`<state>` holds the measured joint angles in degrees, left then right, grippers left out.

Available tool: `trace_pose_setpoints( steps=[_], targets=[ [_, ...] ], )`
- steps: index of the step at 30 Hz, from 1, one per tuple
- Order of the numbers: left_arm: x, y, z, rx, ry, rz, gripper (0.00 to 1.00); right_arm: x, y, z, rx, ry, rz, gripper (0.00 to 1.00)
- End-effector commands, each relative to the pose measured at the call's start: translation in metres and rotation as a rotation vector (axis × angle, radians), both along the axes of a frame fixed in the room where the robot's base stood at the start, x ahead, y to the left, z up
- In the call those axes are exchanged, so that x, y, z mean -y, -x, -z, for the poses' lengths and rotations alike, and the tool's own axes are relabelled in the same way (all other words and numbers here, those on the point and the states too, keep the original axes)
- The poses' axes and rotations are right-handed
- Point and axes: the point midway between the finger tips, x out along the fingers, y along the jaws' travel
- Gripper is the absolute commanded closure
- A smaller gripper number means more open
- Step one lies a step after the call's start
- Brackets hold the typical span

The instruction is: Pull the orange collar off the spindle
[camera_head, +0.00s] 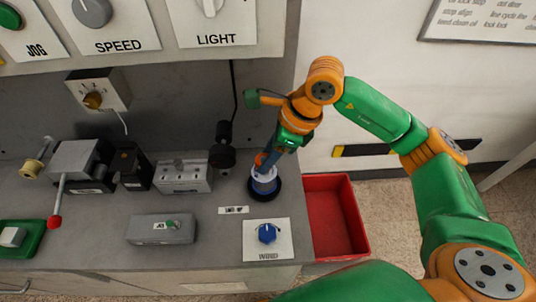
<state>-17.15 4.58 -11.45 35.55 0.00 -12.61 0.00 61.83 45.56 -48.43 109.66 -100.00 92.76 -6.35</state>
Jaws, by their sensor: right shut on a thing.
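The spindle (264,184) stands upright on the bench near its right end, with a pale body and a wide black base. The orange collar (259,159) shows as a small orange patch at the top of the spindle, mostly hidden by my right gripper. My right gripper (266,163) reaches down from the upper right and is shut on the orange collar, right over the spindle. I cannot tell whether the collar still touches the spindle. My left gripper is not in view.
A red bin (336,217) stands open just right of the bench. A blue knob (267,233) on a white plate is in front of the spindle. A grey box (161,229) and a lever with a red ball (54,222) are further left. A black post (222,157) stands behind.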

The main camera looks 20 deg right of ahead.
Motion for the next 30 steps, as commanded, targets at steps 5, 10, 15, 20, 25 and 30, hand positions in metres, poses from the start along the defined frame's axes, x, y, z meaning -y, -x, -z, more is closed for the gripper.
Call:
trace_pose_setpoints(
  steps=[5, 10, 15, 20, 25, 30],
  targets=[
    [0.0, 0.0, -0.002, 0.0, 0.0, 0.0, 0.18, 0.0, 0.0, -0.004, 0.0, -0.001, 0.0, 1.0],
    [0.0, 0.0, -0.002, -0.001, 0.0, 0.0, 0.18, 0.0, 0.0, -0.003, 0.0, -0.001, 0.0, 1.0],
    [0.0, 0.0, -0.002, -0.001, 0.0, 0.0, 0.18, 0.0, 0.0, -0.004, 0.0, 0.0, 0.0, 1.0],
    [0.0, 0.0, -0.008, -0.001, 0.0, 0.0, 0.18, 0.0, 0.0, -0.012, 0.001, 0.0, 0.0, 1.0],
    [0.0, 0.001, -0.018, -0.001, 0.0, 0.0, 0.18, 0.0, 0.0, -0.028, 0.002, 0.0, 0.001, 1.0],
    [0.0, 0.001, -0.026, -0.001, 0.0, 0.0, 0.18, 0.0, 0.0, -0.04, 0.0, -0.001, 0.0, 1.0]
  ],
)
